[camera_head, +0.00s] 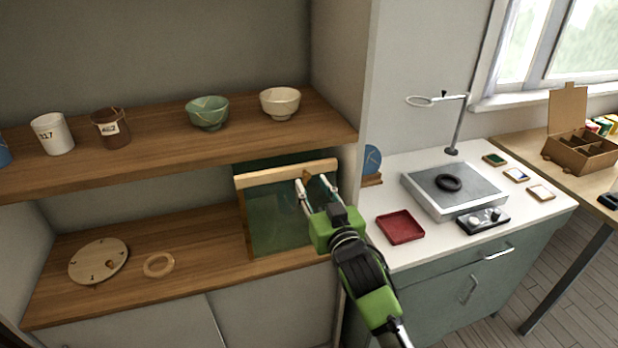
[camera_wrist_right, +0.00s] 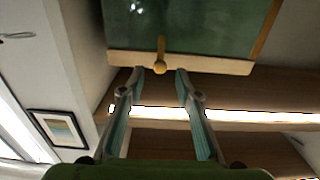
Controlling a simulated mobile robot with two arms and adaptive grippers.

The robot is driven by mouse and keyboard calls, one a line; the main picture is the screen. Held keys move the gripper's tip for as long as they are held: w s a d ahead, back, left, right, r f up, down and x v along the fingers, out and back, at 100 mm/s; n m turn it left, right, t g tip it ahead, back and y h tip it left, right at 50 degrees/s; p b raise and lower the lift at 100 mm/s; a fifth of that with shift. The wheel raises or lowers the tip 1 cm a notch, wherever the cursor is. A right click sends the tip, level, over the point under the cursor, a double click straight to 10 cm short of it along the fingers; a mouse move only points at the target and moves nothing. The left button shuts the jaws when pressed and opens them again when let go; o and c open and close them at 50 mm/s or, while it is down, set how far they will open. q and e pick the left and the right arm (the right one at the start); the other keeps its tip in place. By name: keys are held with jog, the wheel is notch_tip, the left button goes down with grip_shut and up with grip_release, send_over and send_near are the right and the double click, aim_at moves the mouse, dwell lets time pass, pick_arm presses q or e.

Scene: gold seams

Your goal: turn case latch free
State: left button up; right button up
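The case (camera_head: 285,235) stands on the lower wooden shelf, with a green glass front in a pale wooden frame. Its latch (camera_head: 307,175) is a small brown wooden piece at the top bar, partly hidden by my gripper. In the right wrist view the latch (camera_wrist_right: 160,54) crosses the pale bar, its rounded end towards my gripper. My right gripper (camera_head: 312,181) is open at the top bar. In the wrist view its fingertips (camera_wrist_right: 160,72) lie on either side of the latch end, with a visible gap on each side. My left gripper is not in view.
The upper shelf (camera_head: 170,155) with bowls (camera_head: 208,113) and cups (camera_head: 52,134) runs above the case. A side wall (camera_head: 350,110) stands close right. A round wooden board (camera_head: 98,260) and a ring (camera_head: 159,265) lie left. A red tray (camera_head: 400,227) is on the right counter.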

aim_at(307, 177)
jog(key=shift+x, duration=1.7)
grip_shut()
